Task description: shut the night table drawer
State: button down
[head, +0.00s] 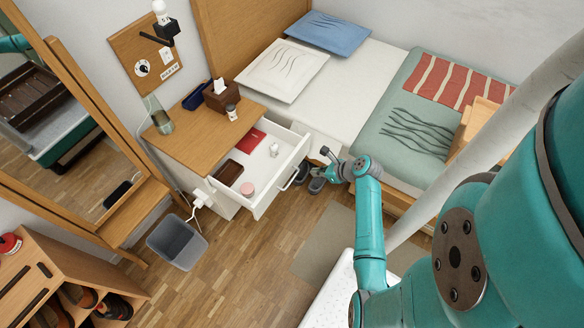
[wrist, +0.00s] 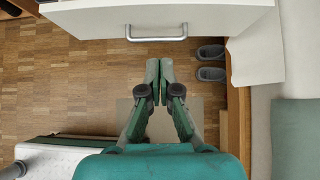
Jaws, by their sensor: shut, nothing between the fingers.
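The night table (head: 208,137) has a wooden top and stands left of the bed. Its white drawer (head: 282,183) is pulled open. Inside lie a red book (head: 250,139), a brown box (head: 229,172), a pink round item (head: 247,189) and a small white item (head: 273,149). In the wrist view the drawer front (wrist: 160,17) and its metal handle (wrist: 157,32) are at the top. My gripper (wrist: 159,66) is shut and empty, just below the handle in that view, with a small gap. In the head view my gripper (head: 326,152) is right of the drawer front.
The bed (head: 340,95) stands close on the right. Slippers (wrist: 211,62) lie on the floor beside it. A grey bin (head: 177,243) stands below left of the drawer. A tissue box (head: 222,97) is on the table top. The wooden floor (head: 225,275) in front is mostly clear.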

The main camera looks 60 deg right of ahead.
send_near(286, 168)
jog(key=x, duration=0.5)
jog(key=shift+s+f, duration=0.1)
jog(key=shift+f, duration=0.55)
jog(key=shift+w, duration=0.5)
